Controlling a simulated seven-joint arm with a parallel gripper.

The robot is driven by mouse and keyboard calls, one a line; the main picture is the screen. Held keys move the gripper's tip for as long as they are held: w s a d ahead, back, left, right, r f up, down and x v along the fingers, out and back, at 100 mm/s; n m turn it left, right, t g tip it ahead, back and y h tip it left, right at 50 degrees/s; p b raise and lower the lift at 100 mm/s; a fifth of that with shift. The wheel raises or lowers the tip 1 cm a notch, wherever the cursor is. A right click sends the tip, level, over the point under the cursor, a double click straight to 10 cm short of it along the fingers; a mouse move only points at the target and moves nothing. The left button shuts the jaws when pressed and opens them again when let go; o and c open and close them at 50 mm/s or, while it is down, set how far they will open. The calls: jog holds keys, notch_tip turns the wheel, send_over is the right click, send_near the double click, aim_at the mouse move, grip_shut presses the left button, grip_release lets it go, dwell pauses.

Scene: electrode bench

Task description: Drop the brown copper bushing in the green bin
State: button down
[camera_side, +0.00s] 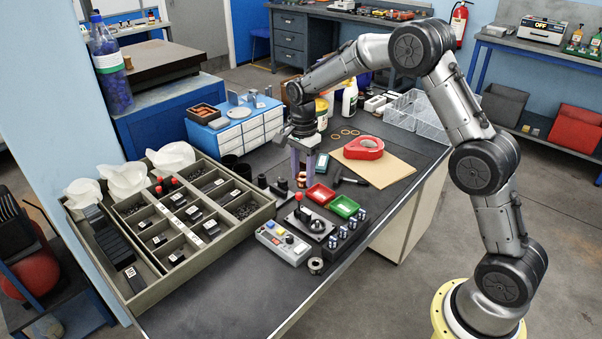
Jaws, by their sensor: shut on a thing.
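My gripper (302,172) points straight down over the bench, behind and a little left of the red bin. Its jaws are shut on the brown copper bushing (301,180), a small coppery piece showing low between the fingertips. The fingers hide part of it, and I cannot tell whether it touches the bench top. The green bin (344,207) is a small shallow open tray, to the right of and nearer than my gripper. The red bin (320,193) sits beside it, between it and my gripper.
Dark cylindrical parts (281,188) stand just left of my gripper. A black lever press with a red knob (310,219) and a grey control box (283,242) lie in front. A large divided tray (250,222) fills the left.

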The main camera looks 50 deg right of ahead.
jog(key=shift+s+d+f, duration=1.2)
jog(key=shift+d+f, duration=0.65)
jog(key=shift+d, duration=0.15)
jog(key=shift+s+d+f, duration=1.25)
jog(key=shift+d+f, duration=0.6)
jog(key=shift+d, duration=0.1)
jog(key=shift+s+d+f, duration=1.2)
jog(key=shift+d+f, duration=0.65)
jog(key=shift+d, duration=0.15)
jog(key=shift+f, duration=0.9)
jog(key=shift+c, duration=1.6)
grip_release()
notch_tip(320, 180, up, 14)
